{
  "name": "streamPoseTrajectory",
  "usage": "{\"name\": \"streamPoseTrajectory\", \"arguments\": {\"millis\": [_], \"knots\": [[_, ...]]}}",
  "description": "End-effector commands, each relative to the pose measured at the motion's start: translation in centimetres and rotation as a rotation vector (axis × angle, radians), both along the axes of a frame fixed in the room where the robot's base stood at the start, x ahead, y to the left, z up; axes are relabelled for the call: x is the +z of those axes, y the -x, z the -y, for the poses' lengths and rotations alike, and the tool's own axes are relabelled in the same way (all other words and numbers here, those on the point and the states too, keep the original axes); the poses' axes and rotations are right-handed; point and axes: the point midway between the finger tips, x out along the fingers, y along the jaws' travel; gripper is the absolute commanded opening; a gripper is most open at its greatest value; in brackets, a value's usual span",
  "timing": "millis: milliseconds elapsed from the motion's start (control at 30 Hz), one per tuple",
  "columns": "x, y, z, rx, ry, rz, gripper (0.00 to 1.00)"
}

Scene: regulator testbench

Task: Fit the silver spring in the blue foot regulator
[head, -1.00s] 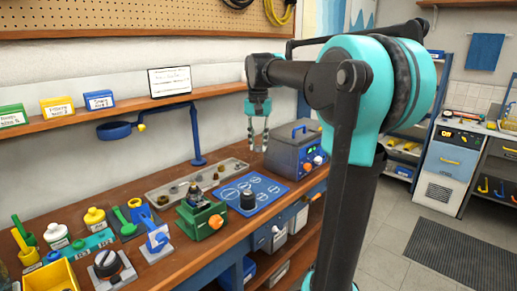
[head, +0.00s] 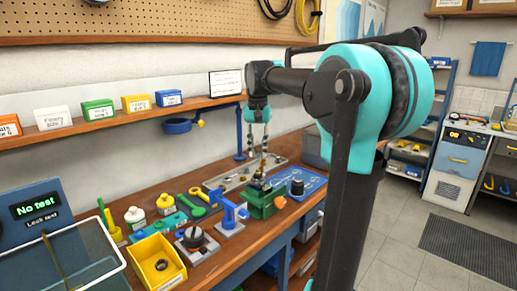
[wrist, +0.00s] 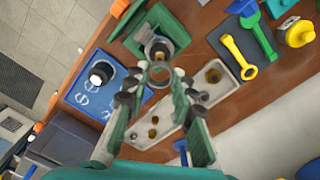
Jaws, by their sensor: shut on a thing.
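My gripper (wrist: 160,84) is shut on a small pale ring-shaped piece (wrist: 160,73), which looks like the silver spring seen end-on. It hangs above the regulator body (wrist: 158,47), which sits upright in a green vise (wrist: 128,48). In the head view my gripper (head: 258,152) is over the regulator (head: 261,184) and its vise (head: 265,204). The held piece is too small there to make out. In the wrist view the ring lies close beside the regulator's round opening; I cannot tell the height gap. The regulator's blue foot cannot be made out.
A grey parts tray (head: 226,182) with several small parts lies behind the vise. A blue mat (head: 313,186) with a black knob (head: 297,187) is to the right. A blue clamp-like tool (head: 229,213), a black dial fixture (head: 193,238) and a yellow bin (head: 155,262) stand left.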

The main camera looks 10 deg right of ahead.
Motion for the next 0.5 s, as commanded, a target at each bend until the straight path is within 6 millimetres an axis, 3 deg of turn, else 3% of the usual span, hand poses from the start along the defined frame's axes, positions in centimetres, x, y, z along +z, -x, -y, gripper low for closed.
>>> {"name": "streamPoseTrajectory", "arguments": {"millis": [500], "knots": [[-3.4,0.0,0.0,0.0,0.0,0.0,0.05]]}}
